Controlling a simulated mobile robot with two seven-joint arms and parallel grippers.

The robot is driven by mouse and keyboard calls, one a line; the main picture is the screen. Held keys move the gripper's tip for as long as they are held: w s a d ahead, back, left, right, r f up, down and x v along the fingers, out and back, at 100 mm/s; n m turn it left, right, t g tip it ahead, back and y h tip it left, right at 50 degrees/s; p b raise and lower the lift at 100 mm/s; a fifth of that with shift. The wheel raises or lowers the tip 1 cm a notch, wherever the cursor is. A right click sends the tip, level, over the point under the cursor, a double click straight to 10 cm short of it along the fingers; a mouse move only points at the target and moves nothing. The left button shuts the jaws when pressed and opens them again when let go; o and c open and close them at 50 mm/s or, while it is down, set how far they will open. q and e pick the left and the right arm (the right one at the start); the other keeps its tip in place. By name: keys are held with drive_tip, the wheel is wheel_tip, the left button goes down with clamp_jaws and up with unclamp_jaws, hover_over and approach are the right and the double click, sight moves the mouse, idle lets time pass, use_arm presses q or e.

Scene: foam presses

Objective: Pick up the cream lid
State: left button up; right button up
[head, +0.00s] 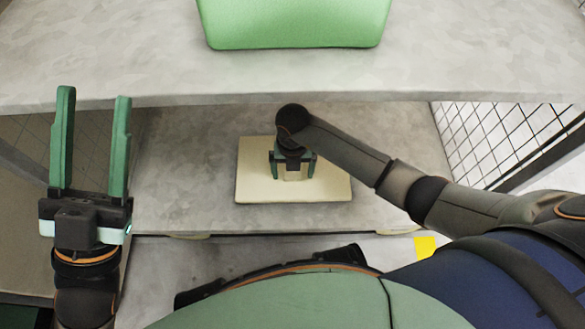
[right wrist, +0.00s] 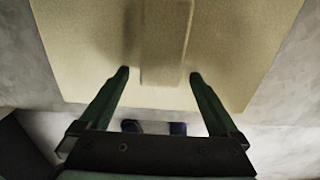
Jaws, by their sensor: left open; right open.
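The cream lid (head: 330,187) is a flat, near-square slab lying on the lower grey shelf. In the right wrist view the lid (right wrist: 80,50) fills the upper part, with a raised bar handle (right wrist: 165,40) along its middle. My right gripper (head: 293,175) is over the lid. In the right wrist view its open fingers (right wrist: 159,75) stand on either side of the handle's near end, with a gap on both sides. I cannot tell whether the fingertips touch the lid. My left gripper (head: 95,95) is open, empty and raised at the left, away from the lid.
A grey upper shelf (head: 120,50) spans the space above and behind the lid, with a green block-like object (head: 295,22) on it. Wire mesh panels (head: 490,140) close the sides. The lower shelf (head: 185,170) is bare around the lid. A yellow patch (head: 425,247) lies near the front.

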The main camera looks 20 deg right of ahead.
drive_tip(key=shift+c, duration=0.4)
drive_tip(key=shift+r, duration=0.1)
drive_tip(key=c, duration=1.4)
